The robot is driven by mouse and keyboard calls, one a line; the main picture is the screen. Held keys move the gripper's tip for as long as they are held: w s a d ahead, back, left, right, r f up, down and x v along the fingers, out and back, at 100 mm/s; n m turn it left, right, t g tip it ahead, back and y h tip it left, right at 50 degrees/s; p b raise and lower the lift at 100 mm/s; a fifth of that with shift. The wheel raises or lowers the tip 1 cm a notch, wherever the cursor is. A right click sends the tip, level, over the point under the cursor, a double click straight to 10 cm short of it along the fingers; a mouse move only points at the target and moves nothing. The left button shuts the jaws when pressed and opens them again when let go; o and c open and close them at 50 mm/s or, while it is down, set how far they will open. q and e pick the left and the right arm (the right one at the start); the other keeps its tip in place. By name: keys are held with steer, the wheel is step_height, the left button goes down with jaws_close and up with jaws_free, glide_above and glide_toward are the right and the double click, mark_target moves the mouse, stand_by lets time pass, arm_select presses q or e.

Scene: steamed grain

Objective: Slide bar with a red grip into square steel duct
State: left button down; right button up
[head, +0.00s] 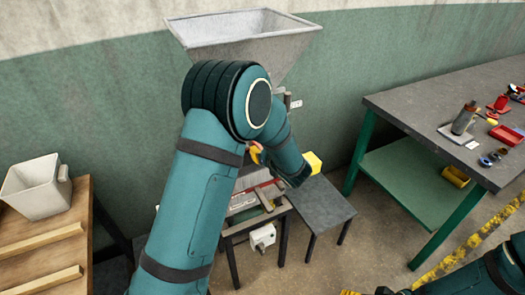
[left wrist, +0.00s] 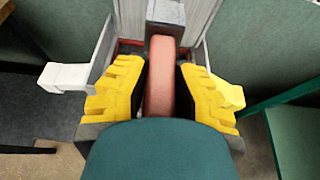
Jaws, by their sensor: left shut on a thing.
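In the left wrist view, my left gripper (left wrist: 162,90) has its yellow fingers on both sides of an upright red grip (left wrist: 160,70). It is shut on this grip. A grey metal piece (left wrist: 166,14) shows just beyond the grip, in front of pale grey sheet metal (left wrist: 200,12); I cannot tell bar from duct here. In the head view my left arm hides the grip, with a yellow finger (head: 312,162) showing past it. The square steel duct is not clearly visible in the head view. My right arm enters at the bottom right; its gripper is mostly cut off.
A grey steel hopper (head: 245,32) stands against the green wall. A dark low table (head: 318,205) stands to its lower right. A workbench (head: 420,95) with tools is at right. A wooden table (head: 45,250) with a pale bin (head: 36,188) is at left.

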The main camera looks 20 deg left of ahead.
arm_select(q)
steer(key=shift+r, duration=0.1)
steer(key=c, duration=0.8)
jaws_free()
steer(key=shift+c, duration=0.2)
